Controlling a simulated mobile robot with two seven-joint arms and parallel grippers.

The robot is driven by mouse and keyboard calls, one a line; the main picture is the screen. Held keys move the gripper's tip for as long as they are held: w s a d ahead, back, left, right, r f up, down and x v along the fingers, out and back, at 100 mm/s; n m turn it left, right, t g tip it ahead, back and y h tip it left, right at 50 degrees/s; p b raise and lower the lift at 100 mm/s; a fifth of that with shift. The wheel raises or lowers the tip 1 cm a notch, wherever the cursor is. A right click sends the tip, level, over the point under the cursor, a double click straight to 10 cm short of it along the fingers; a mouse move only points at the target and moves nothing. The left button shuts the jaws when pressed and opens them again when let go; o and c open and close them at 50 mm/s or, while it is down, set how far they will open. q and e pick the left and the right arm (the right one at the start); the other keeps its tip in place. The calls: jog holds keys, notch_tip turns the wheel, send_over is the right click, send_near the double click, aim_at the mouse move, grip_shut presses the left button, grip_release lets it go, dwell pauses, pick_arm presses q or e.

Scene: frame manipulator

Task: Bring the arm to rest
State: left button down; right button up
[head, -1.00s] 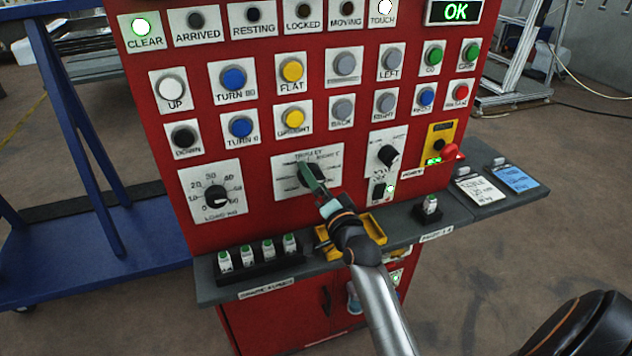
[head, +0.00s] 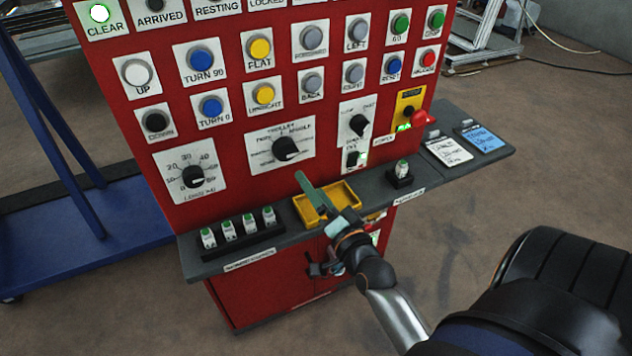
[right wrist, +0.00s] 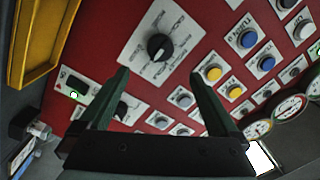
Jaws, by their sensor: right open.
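My right gripper (head: 308,188) is in front of the red control panel (head: 130,45), above the yellow tray on its shelf. In the right wrist view its two dark green fingers (right wrist: 160,78) are spread apart with nothing between them. The black trolley selector knob (head: 286,148) is clear of the fingers in the head view; its plate and knob also show beyond the fingers in the right wrist view (right wrist: 158,46). The RESTING label (head: 217,8) is at the top edge; its lamp is cut off. My left gripper is not in view.
A grey shelf (head: 375,185) juts out below the panel. It carries a yellow tray (head: 345,190), a rack of several green-capped items (head: 240,240) and two cards (head: 447,151). A blue frame (head: 90,230) stands at the left. Open floor (head: 560,180) lies at the right.

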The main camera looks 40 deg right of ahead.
jog(key=shift+s, duration=0.2)
jog(key=shift+a+f, duration=0.1)
dwell(0.4)
jog(key=s+a+f+n+g+y, duration=0.2)
jog(key=s+a+f+n+g, duration=0.1)
jog(key=s+a+f+n, duration=0.2)
jog(key=s+a+f+n+g+y, duration=0.2)
jog(key=s+a+f+n, duration=0.3)
jog(key=f, duration=0.5)
jog(key=s+a+f+n+g+y, duration=0.2)
jog(key=s+a+f+n+g, duration=0.2)
jog(key=f, duration=0.4)
jog(key=shift+s+a+n, duration=0.45)
jog(key=shift+a+n, duration=0.15)
jog(key=shift+n, duration=0.4)
